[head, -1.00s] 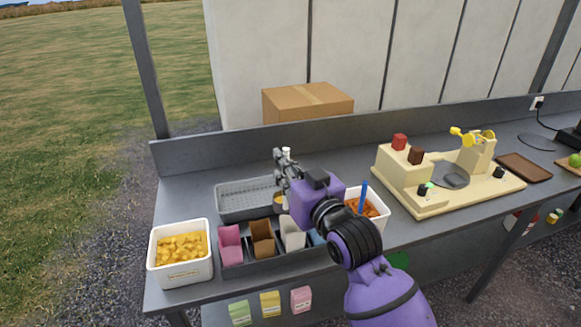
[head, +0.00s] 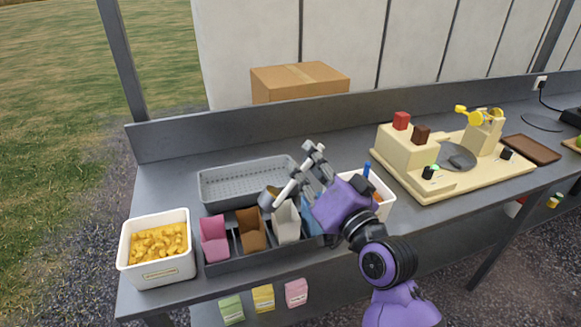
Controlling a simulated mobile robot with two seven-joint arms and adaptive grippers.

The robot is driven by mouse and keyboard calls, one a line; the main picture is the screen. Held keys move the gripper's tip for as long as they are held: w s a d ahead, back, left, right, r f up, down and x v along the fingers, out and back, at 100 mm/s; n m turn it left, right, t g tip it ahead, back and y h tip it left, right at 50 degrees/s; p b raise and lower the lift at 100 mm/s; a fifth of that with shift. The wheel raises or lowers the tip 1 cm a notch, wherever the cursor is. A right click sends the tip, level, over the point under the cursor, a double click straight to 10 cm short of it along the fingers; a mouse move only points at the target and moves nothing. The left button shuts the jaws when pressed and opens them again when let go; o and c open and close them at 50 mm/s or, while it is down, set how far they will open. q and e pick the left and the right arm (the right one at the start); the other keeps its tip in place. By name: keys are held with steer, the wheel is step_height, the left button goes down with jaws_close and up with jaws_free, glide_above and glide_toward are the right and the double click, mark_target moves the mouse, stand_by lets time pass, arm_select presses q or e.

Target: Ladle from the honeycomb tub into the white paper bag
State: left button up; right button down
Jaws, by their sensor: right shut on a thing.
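The honeycomb tub (head: 160,272) is a white box of yellow chunks at the front left of the counter. The white paper bag (head: 287,225) stands open in a dark rack, right of the brown bag. My right gripper (head: 305,172) is shut on a ladle, whose pale handle (head: 290,187) slants down to the left. The ladle's metal bowl (head: 268,198) is tilted, above the bags, near the upper left of the white bag's mouth. I cannot tell what is in the bowl. My left gripper is out of view.
Pink (head: 213,240) and brown (head: 250,232) bags share the rack (head: 270,258); a blue bag is partly hidden by my gripper. A grey perforated tray (head: 235,181) lies behind. Right stand another white tub (head: 385,205) with a blue handle and a cream machine (head: 440,185).

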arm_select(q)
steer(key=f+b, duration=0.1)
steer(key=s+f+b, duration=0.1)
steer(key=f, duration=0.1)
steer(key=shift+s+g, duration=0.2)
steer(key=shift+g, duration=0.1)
arm_select(e)
steer(key=w+d+f+m+t+h, duration=0.1)
steer(key=d+f+m, duration=0.4)
steer(key=f+m, duration=0.3)
steer(key=shift+w+d+m+t+h, duration=0.15)
steer(key=shift+w+m+t+h, duration=0.25)
steer(key=shift+m, duration=0.8)
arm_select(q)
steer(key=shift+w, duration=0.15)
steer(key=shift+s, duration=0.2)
arm_select(e)
steer(key=shift+s, duration=0.1)
